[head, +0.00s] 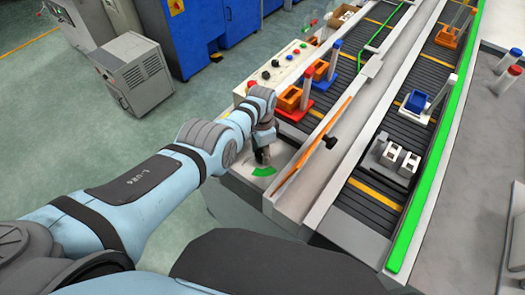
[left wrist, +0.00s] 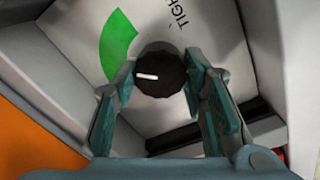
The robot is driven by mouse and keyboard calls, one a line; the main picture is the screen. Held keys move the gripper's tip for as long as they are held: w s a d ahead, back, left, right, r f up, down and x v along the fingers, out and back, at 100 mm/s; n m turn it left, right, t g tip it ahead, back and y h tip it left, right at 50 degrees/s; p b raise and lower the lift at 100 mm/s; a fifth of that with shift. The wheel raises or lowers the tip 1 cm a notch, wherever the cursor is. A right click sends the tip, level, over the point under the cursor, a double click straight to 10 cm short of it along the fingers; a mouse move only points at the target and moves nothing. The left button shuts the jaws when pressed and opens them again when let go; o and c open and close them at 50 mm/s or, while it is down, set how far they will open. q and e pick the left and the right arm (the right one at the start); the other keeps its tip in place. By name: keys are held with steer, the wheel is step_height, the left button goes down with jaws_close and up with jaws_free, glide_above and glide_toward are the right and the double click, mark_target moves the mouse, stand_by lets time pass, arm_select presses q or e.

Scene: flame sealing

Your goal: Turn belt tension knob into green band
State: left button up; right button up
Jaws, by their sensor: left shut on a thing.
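The belt tension knob (left wrist: 162,75) is black and ribbed, with a white pointer line, in the left wrist view. The green band also shows in the head view (head: 263,171), on the panel beside the gripper. My left gripper (left wrist: 160,90) is shut on the knob, one finger on each side of it. In the head view my left gripper (head: 263,155) points down at the panel and hides the knob. My right gripper is not in view.
Printed lettering (left wrist: 180,18) is partly visible beside the knob. A control panel with buttons (head: 275,68) stands behind my gripper. Red and blue stands with orange boxes (head: 290,98) are close by on the right. A conveyor (head: 400,130) with a green rail runs along the right.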

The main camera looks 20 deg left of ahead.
mark_target(262, 153)
arm_select(q)
steer(key=shift+s+f+m, duration=0.1)
steer(key=shift+s+m, duration=0.05)
steer(key=shift+m, duration=0.45)
steer(key=o, duration=1.2)
steer(key=shift+c, duration=0.2)
steer(key=shift+w+r, duration=0.2)
steer(key=shift+r, duration=0.25)
step_height(262, 153, up, 11)
